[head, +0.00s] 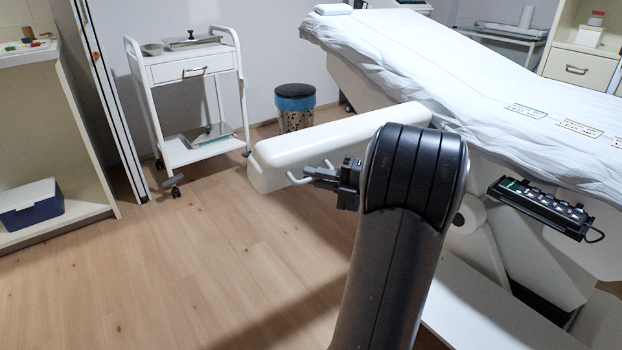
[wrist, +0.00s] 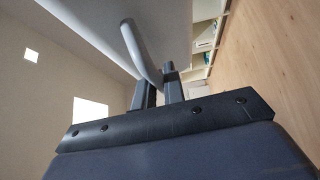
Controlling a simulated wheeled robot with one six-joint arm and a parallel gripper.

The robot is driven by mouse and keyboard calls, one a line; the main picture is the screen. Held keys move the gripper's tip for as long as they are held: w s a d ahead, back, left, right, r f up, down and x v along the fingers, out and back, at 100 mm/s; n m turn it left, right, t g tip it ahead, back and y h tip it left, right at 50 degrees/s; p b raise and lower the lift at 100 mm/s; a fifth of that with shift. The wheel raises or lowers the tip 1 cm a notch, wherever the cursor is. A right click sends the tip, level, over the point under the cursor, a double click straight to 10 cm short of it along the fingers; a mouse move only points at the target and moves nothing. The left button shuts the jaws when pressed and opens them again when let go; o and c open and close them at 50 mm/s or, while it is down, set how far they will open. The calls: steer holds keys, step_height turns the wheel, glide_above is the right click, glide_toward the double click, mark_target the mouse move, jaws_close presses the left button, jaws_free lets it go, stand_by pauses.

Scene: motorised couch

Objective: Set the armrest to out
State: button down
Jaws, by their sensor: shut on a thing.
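The armrest (head: 335,142) is a long white padded bar that sticks out to the left from the side of the couch (head: 385,50). A thin pale bent handle (head: 293,179) is on its near side. My gripper (head: 318,175) is shut on this handle, just below the armrest. In the wrist view the handle (wrist: 139,50) runs down between my two dark fingers (wrist: 160,92), and the pale underside of the armrest (wrist: 95,25) fills the upper part.
A white trolley (head: 190,72) stands beyond the armrest at the left. A black-topped bin (head: 295,105) stands behind it. A control panel (head: 541,207) hangs on the couch's near side at the right. The wooden floor (head: 215,255) left of my arm is clear.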

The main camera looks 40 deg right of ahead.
steer(key=shift+s+f, duration=0.1)
steer(key=shift+s, duration=0.15)
steer(key=c, duration=1.8)
jaws_free()
steer(key=shift+d, duration=0.1)
steer(key=shift+o, duration=0.2)
steer(key=p+v, duration=0.3)
steer(key=v, duration=0.7)
steer(key=shift+s+d, duration=0.25)
steer(key=shift+d, duration=0.05)
steer(key=shift+w, duration=0.1)
